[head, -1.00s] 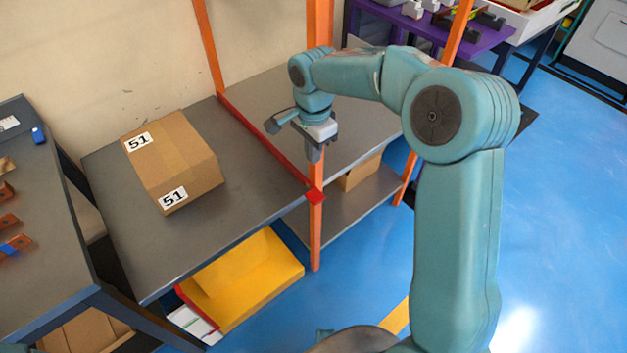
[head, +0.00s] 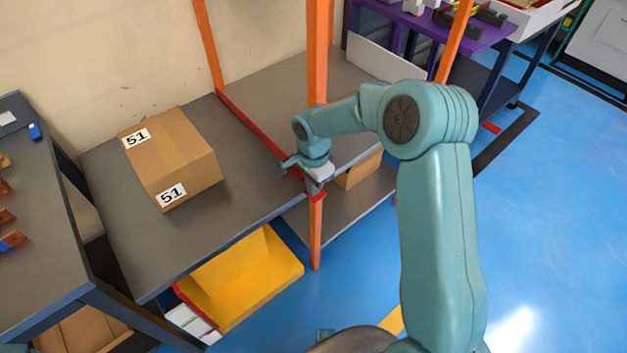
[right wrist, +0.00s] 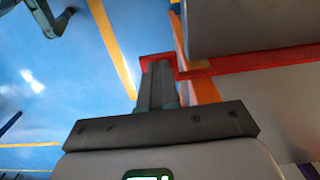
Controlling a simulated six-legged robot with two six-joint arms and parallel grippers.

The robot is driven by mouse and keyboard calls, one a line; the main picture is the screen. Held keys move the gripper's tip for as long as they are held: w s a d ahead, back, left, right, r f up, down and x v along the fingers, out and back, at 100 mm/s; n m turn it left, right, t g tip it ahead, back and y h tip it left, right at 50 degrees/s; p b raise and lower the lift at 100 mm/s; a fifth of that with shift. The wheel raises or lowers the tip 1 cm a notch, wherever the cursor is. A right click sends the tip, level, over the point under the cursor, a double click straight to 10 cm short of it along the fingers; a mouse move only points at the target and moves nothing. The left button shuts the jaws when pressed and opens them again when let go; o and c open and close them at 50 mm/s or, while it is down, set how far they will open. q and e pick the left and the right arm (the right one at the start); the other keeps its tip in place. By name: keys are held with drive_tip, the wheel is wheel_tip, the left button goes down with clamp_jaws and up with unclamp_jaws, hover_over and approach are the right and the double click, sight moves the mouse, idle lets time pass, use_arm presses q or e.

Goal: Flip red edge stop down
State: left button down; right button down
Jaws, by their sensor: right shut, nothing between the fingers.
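The red edge stop (head: 250,122) is a long thin red bar along the seam between the grey table and the grey rack shelf. Its near end is at the front orange post, partly hidden behind my right gripper. My right gripper (head: 316,188) is shut and empty, pointing down at that near end. In the right wrist view, the shut fingers (right wrist: 158,78) reach the red end piece of the edge stop (right wrist: 255,62); they overlap it in the picture, and I cannot tell whether they touch. My left gripper is not in view.
A cardboard box (head: 170,155) marked 51 stands on the grey table (head: 240,195). An orange post (head: 316,235) rises at the seam's front. The rack shelf (head: 275,90) is mostly bare. A yellow bin (head: 240,280) sits below the table. Blue floor is open to the right.

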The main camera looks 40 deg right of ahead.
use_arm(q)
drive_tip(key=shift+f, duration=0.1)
use_arm(e)
drive_tip(key=shift+f, duration=0.1)
